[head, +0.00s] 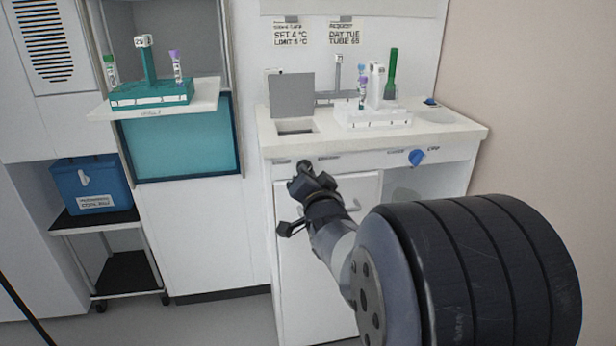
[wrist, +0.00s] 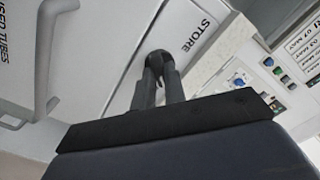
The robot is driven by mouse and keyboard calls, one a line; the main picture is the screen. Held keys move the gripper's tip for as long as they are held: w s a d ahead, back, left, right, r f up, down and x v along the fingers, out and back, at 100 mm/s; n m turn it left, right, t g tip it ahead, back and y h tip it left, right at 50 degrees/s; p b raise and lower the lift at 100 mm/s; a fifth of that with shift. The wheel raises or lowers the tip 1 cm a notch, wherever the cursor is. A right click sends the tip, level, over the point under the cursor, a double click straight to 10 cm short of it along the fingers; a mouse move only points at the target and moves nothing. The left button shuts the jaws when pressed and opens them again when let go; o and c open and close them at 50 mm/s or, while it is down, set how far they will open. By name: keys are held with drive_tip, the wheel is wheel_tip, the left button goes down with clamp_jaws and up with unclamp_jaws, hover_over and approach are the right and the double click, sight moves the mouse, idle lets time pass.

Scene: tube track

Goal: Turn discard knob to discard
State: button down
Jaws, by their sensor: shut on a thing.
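The dark knob (head: 304,164) sits on the front face of the white counter, below the hatch. In the wrist view, a STORE label (wrist: 198,35) lies just beside the dark knob (wrist: 156,56). No discard label is readable. My gripper (head: 306,180) is at the front panel, right at this knob. In the wrist view my gripper (wrist: 158,72) has its dark fingers close together with the tips on the knob. They are shut on it. Fingers and knob are similarly dark, so the knob's exact angle is hard to tell.
A blue knob (head: 417,157) sits farther right beside an OFF label. A raised grey flap (head: 292,96) stands behind an opening in the counter top (head: 450,131). A white rack (head: 372,117) holds tubes. A door handle (head: 354,204) is below. A teal rack (head: 152,94) stands left.

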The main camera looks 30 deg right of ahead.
idle(0.3)
drive_tip(key=c, duration=1.5)
unclamp_jaws()
drive_tip(key=shift+o, duration=0.2)
drive_tip(key=p+v, duration=0.2)
drive_tip(key=v, duration=0.8)
drive_tip(key=shift+s, duration=0.4)
drive_tip(key=b+x, duration=0.2)
drive_tip(key=x, duration=0.8)
drive_tip(key=shift+w, duration=0.4)
drive_tip(key=shift+s, duration=0.1)
